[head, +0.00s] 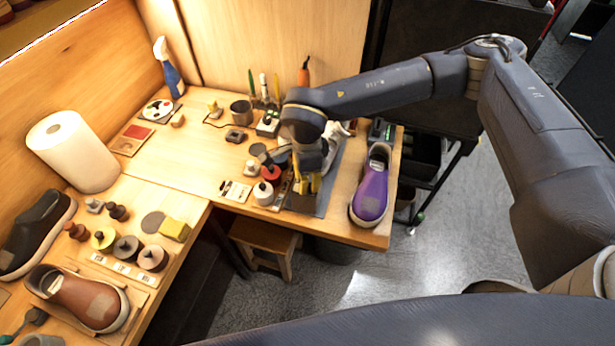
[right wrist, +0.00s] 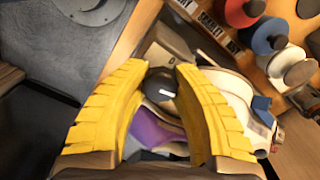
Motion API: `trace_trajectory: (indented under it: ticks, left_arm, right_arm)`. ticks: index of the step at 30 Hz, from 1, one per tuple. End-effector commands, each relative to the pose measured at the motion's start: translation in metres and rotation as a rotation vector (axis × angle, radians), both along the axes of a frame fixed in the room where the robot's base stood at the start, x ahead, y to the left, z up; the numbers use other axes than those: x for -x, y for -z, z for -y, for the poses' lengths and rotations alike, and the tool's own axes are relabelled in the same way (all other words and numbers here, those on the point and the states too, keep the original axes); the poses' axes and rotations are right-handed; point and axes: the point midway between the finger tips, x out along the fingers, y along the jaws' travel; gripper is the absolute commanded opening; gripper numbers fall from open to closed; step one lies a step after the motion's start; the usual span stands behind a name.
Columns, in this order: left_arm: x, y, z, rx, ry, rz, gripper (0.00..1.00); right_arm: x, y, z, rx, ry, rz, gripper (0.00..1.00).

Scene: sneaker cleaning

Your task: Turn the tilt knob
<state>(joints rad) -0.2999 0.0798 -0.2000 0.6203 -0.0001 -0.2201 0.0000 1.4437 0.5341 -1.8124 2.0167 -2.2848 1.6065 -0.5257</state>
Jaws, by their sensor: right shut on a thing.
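The tilt knob (right wrist: 184,97), dark and rounded with a short white mark, sits between the two yellow fingers of my right gripper (right wrist: 168,88) in the right wrist view. The fingers are closed in on it. In the head view my right gripper (head: 307,184) points down over a dark grey mat (head: 305,203) near the table's front edge. The knob is hidden there behind the gripper and wrist. A white shoe (head: 335,132) shows partly behind my right wrist. My left gripper is not in view.
A purple shoe (head: 371,192) stands to the right at the table edge. Red-lidded and white-lidded pots (head: 264,194) stand close left of the gripper. A metal cup (head: 241,110) and upright tools stand behind. The table's middle left is fairly clear.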

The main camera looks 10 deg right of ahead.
Motion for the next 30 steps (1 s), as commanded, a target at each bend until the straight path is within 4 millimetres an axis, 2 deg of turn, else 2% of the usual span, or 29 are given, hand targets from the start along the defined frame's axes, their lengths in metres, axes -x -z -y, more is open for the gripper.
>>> trace_trajectory:
  ticks: [2,6,18,30]
  left_arm:
    - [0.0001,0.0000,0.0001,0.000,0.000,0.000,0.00]
    - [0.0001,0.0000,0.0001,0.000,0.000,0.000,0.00]
    - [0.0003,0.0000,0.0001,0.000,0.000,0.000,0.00]
    - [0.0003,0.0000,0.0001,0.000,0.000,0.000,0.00]
  right_arm:
    - [0.0000,-0.0002,-0.0001,0.000,0.000,0.000,0.00]
    - [0.0001,-0.0001,-0.0001,0.000,0.025,0.000,0.00]
    - [-0.0001,-0.0003,-0.0005,-0.002,0.336,0.000,0.00]
    - [0.0000,-0.0002,-0.0004,-0.001,0.383,0.000,0.00]
